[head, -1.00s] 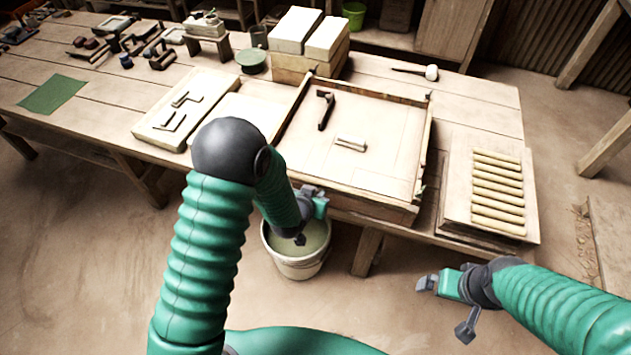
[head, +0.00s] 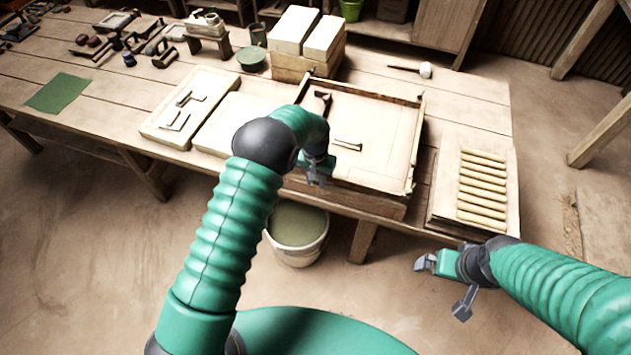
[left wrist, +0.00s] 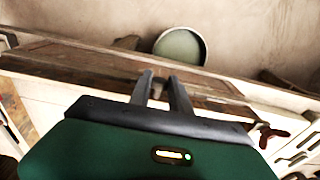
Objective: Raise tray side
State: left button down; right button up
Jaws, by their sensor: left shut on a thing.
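The shallow wooden tray (head: 417,135) sits at the table's front edge, with raised walls at its back and right. Its near side (head: 360,196) runs along the table edge; my left arm covers part of it, and I cannot tell its tilt. My left gripper (head: 317,180) is at this near side, left of its middle, pointing down and shut on it. In the left wrist view the fingers (left wrist: 162,84) meet the brown wooden side (left wrist: 85,63) with a narrow gap between them. My right gripper (head: 440,282) is open and empty, in front of the table at right.
A dark bracket (head: 323,101) and a small pale bar (head: 347,145) lie in the tray. A bucket (head: 297,240) stands below the front edge. A board with several rods (head: 482,187) lies right; pale slabs (head: 185,117) lie left. Stacked blocks (head: 297,30) stand behind.

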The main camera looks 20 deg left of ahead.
pick_arm(q)
jog(key=shift+w+g, duration=0.25)
jog(key=shift+g, duration=0.05)
dwell(0.4)
jog(key=c, duration=1.5)
grip_release()
jog(key=shift+o, duration=1.2)
jog(key=shift+w, duration=0.15)
notch_tip(320, 180, up, 17)
jog(key=b, duration=0.1)
jog(key=shift+w+f+b, duration=0.15)
jog(key=shift+f+b, duration=0.05)
jog(key=shift+b, duration=0.2)
jog(key=s+a+f+t, duration=0.1)
jog(key=s, duration=1.1)
jog(key=s+a+f+t, duration=0.1)
jog(key=s+a+f, duration=0.1)
jog(key=s, duration=1.1)
jog(key=shift+t, duration=0.3)
